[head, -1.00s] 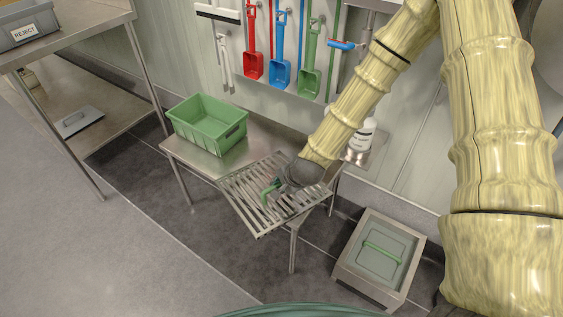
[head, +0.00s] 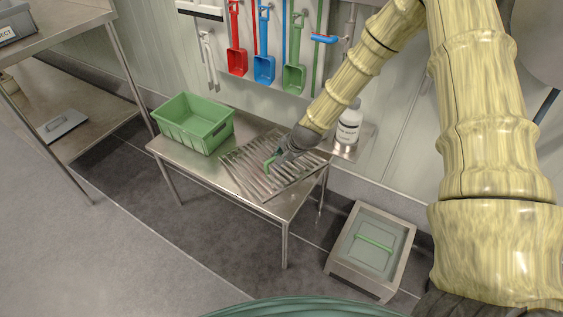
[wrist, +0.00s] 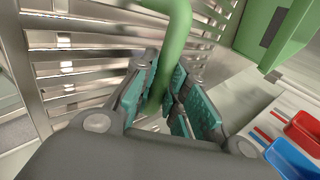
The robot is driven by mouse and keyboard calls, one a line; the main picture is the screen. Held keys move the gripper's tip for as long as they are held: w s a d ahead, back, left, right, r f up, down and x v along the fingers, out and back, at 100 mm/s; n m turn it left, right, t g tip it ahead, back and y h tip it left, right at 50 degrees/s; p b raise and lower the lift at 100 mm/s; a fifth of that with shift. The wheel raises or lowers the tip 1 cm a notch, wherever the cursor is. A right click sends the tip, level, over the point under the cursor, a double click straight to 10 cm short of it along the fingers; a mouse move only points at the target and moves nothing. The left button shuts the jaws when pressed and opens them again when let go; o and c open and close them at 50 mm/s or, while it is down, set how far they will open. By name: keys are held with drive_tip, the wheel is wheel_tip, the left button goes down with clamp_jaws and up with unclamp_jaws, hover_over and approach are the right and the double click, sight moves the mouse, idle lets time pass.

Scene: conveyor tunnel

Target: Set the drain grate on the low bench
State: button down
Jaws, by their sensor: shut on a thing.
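The drain grate (head: 243,172) is a metal frame of parallel slats with a green handle (head: 268,167). It lies roughly flat over the right part of the low steel bench (head: 287,211); I cannot tell whether it rests fully on the top. My gripper (head: 277,158) is above the grate and shut on its green handle. In the wrist view the handle (wrist: 180,35) runs between the teal finger pads of my gripper (wrist: 163,95), and the slats of the grate (wrist: 80,65) fill the left side.
A green crate (head: 203,136) stands on the bench left of the grate. A white bottle (head: 348,125) stands on a small shelf behind right. Red (head: 236,62), blue and green scoops hang on the wall.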

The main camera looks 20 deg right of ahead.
drive_tip(key=shift+f, duration=1.7)
drive_tip(key=c, duration=1.4)
unclamp_jaws()
drive_tip(key=shift+c, duration=0.2)
drive_tip(key=shift+r, duration=0.1)
